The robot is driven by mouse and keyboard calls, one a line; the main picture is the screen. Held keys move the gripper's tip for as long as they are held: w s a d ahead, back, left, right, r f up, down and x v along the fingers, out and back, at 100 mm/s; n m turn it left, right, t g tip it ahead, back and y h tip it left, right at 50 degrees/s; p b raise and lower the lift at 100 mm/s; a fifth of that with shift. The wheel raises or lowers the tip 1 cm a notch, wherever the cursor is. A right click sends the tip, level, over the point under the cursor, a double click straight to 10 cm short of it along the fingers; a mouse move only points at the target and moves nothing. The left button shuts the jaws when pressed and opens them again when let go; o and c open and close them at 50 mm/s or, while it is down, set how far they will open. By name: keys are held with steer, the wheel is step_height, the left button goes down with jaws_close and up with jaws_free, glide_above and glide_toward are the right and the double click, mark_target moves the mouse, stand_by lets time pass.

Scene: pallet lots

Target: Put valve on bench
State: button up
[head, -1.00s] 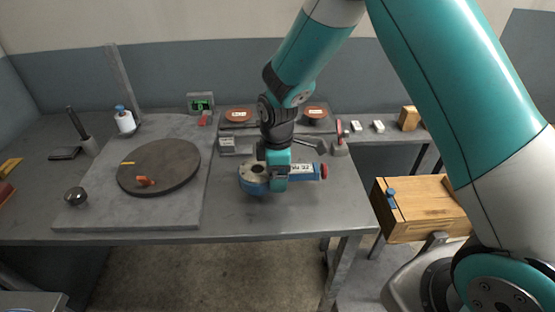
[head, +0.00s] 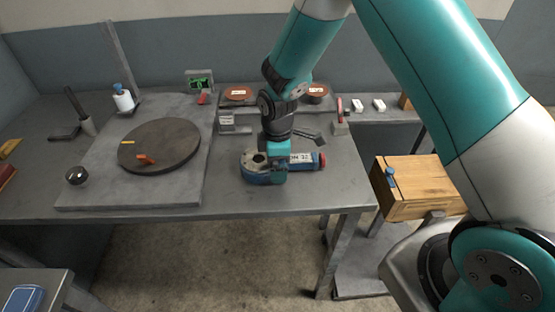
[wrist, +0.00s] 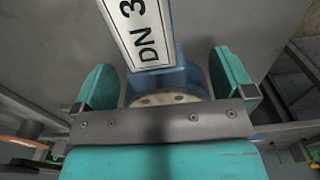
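The blue valve (head: 258,172) with a white label and red end cap is low over the front right of the grey bench (head: 235,205). The head view does not show clearly whether its underside touches the bench. My gripper (head: 277,176) is over the valve body from above. The white label (wrist: 140,30) reads "DN 3", cut off by the frame edge.
A dark round plate (head: 160,146) with an orange piece lies on a grey slab to the left. A wooden box (head: 420,185) is off the bench's right side. Bench around the valve is mostly clear.

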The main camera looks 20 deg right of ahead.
step_height(320, 180, up, 12)
steer(key=b, duration=0.1)
steer(key=s+a+r+m+y, duration=0.1)
steer(key=s+r, duration=0.3)
steer(key=s, duration=0.4)
steer(key=s+a+r+m+y, duration=0.1)
steer(key=s+r+m, duration=0.3)
steer(key=s, duration=0.4)
steer(key=s+a+r+m+y, duration=0.2)
steer(key=s+r, duration=0.2)
steer(key=s, duration=0.4)
steer(key=shift+s+a+r, duration=0.25)
steer(key=shift+s+a, duration=0.05)
steer(key=shift+s, duration=0.1)
steer(key=shift+c, duration=0.5)
